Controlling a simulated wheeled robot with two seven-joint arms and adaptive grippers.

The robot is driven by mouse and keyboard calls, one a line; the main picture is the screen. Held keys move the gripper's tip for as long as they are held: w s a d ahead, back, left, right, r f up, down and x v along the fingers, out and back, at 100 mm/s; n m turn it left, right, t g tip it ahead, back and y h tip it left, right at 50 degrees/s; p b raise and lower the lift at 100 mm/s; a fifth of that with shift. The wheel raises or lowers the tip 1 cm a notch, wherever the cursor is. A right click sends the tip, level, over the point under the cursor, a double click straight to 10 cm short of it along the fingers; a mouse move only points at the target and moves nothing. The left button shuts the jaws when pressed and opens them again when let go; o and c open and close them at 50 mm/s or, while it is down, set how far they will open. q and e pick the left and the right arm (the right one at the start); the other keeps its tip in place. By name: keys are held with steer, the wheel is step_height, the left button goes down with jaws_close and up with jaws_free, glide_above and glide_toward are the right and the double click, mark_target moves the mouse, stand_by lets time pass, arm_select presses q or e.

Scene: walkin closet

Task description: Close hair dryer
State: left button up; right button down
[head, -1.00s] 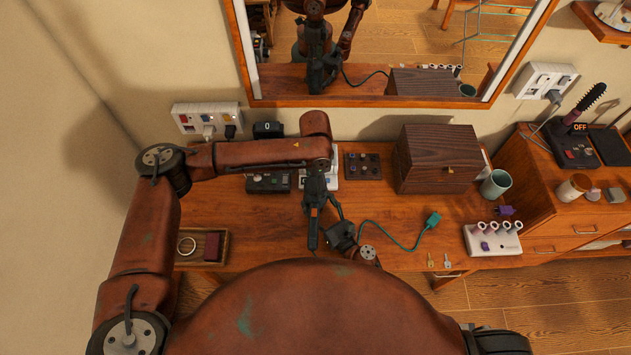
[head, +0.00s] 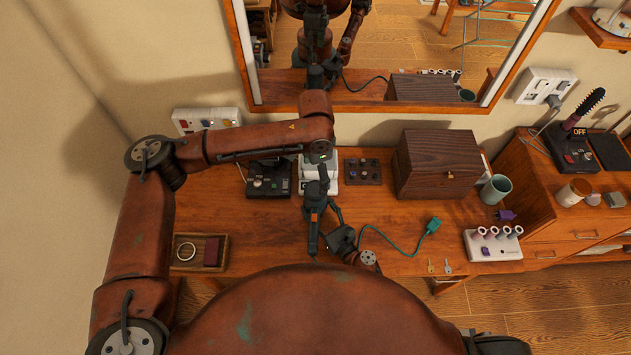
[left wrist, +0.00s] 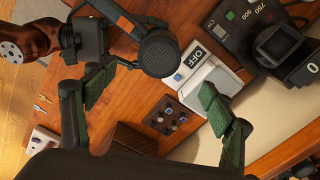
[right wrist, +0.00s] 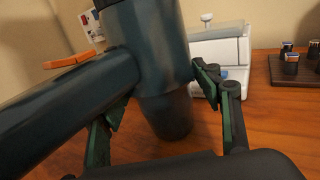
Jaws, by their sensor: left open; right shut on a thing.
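The dark teal hair dryer (right wrist: 165,60) fills much of the right wrist view, its handle running to the lower left with an orange strip on it. In the head view the hair dryer (head: 313,226) hangs over the front of the desk. My right gripper (right wrist: 158,105) is shut on it; the exact contact is partly hidden. In the left wrist view the round grille end of the hair dryer (left wrist: 158,52) shows above the gap between the fingers. My left gripper (left wrist: 155,97) is open and empty there. In the head view its fingers are hard to separate from the dryer.
A white device (left wrist: 195,75) labelled OFF stands behind the dryer. A dark control box (head: 268,180), a small knob panel (head: 363,172) and a wooden box (head: 438,165) line the back. Bare desk lies at centre left.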

arm_select(q)
step_height(320, 180, up, 4)
steer(key=shift+f, duration=0.2)
arm_select(e)
steer(key=c, duration=0.6)
jaws_free()
steer(key=v, duration=1.2)
steer(key=shift+f, duration=0.1)
